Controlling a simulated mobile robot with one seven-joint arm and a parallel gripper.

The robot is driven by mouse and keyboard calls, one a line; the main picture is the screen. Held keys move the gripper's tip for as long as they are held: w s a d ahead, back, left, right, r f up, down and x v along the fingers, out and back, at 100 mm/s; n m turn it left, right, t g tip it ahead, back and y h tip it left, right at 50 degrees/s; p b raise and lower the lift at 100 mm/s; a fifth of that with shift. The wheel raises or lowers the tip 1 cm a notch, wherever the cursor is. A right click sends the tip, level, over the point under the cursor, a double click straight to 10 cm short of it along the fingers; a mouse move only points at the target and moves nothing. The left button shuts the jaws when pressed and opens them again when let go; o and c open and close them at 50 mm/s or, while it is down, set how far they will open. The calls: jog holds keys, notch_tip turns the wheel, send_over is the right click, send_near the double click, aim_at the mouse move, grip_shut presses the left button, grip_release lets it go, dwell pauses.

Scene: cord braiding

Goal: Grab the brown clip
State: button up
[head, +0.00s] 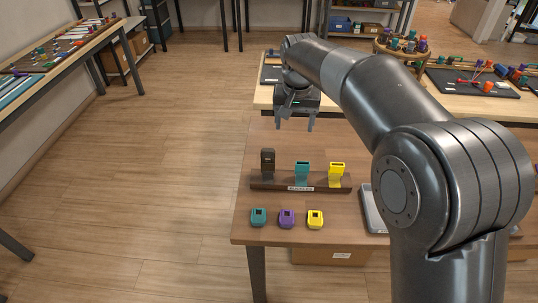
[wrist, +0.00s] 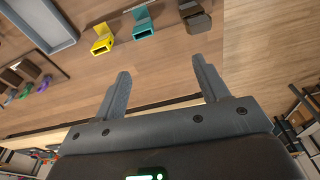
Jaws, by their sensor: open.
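The brown clip (head: 268,163) stands upright at the left end of a wooden rack (head: 300,182) on the near table. It also shows at the top of the wrist view (wrist: 195,17), ahead of my fingers and a little to the right of their midline. A teal clip (head: 302,173) and a yellow clip (head: 337,174) stand beside it on the rack. My gripper (head: 296,122) is open and empty, above and behind the rack in the head view. Its two fingers (wrist: 160,82) are spread apart in the wrist view, with bare table between them.
A grey tray (head: 371,208) lies to the right, partly hidden by my arm. Another table (head: 262,97) with cords stands behind. The floor at left is clear.

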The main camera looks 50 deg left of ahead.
send_near(268, 150)
jog(key=shift+n, duration=0.4)
jog(key=f, duration=0.5)
jog(key=shift+w+a+f, duration=0.1)
jog(key=shift+w+a, duration=0.1)
jog(key=shift+a, duration=0.15)
jog(key=shift+w+a+f, duration=0.15)
jog(key=shift+w+f, duration=0.05)
jog(key=shift+f, duration=1.35)
jog(key=shift+w+a+f, duration=0.1)
jog(key=shift+w+f, duration=0.05)
jog(key=shift+f, duration=1.4)
jog(key=c, duration=1.1)
jog(key=shift+r, duration=0.1)
